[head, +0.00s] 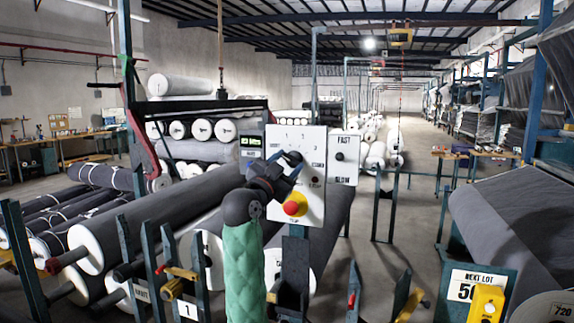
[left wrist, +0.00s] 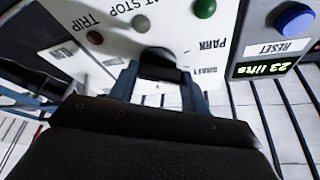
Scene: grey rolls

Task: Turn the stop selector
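The stop selector is a dark knob (left wrist: 160,66) on a white control panel (head: 314,210). My left gripper (head: 290,168) reaches up to the panel from below, and the fingers cover most of the knob in the head view. In the left wrist view my blue fingers (left wrist: 160,82) lie on either side of the knob, which fills the gap between them. The knob's pointing direction is hidden. Around it the panel carries a green lamp (left wrist: 205,8), a pale lamp (left wrist: 141,23) and a red lamp (left wrist: 95,37). My right gripper is out of view.
A red button on a yellow base (head: 295,205) sits just below my gripper. A FAST/SLOW panel (head: 343,173) stands to the right, and a counter display reading 23 lifts (left wrist: 262,70) sits beside a blue reset button (left wrist: 295,18). Grey rolls (head: 170,215) lie left.

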